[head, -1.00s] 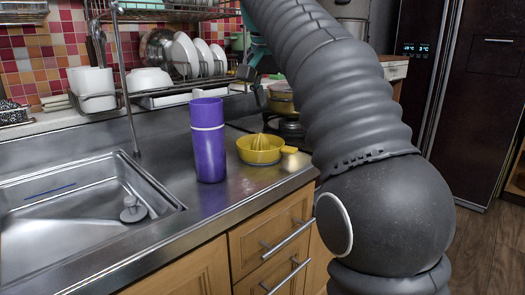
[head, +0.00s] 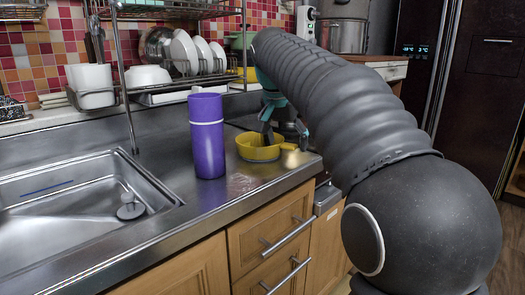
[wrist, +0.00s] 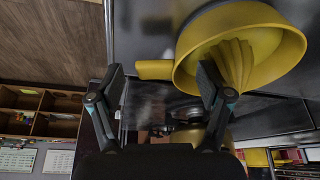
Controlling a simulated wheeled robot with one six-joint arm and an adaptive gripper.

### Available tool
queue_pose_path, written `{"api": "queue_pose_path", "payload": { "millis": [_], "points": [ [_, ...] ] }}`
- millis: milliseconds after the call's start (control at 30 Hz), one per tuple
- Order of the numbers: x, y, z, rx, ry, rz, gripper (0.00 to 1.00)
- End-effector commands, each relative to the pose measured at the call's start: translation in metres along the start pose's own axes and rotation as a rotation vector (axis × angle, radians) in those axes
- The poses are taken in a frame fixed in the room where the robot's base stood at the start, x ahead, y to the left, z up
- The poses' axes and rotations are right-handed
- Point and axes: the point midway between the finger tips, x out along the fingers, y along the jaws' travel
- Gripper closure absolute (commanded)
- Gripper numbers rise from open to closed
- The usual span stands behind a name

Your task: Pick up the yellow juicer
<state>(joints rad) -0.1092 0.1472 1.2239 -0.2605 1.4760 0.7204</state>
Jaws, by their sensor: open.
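The yellow juicer (head: 258,150) stands upright on the steel counter near its front right corner, with its short handle to the right. In the wrist view the juicer (wrist: 275,48) shows its round bowl, ribbed cone and handle. My gripper (head: 283,135) is down at the juicer, behind its right side, partly hidden by my arm. In the wrist view my gripper (wrist: 161,75) is open, with one fingertip over the bowl by the cone and the other beyond the rim on the handle side. I cannot tell whether the finger touches the juicer.
A tall purple cup (head: 208,137) stands close to the left of the juicer. The sink (head: 75,195) lies farther left. A dish rack (head: 165,90) with plates runs along the back. A large pot (head: 349,36) stands behind my arm.

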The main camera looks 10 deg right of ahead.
Motion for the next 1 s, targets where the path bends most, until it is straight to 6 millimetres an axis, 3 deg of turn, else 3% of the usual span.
{"api": "queue_pose_path", "payload": {
  "millis": [300, 600, 1000],
  "points": [
    [0.0041, 0.0, -0.0003, 0.0, 0.001, -0.001, 0.25],
    [0.0041, 0.0, -0.0002, 0.0, 0.0, 0.0, 1.0],
    [-0.0006, -0.0001, -0.0024, 0.0, 0.001, -0.001, 1.0]
  ]
}}
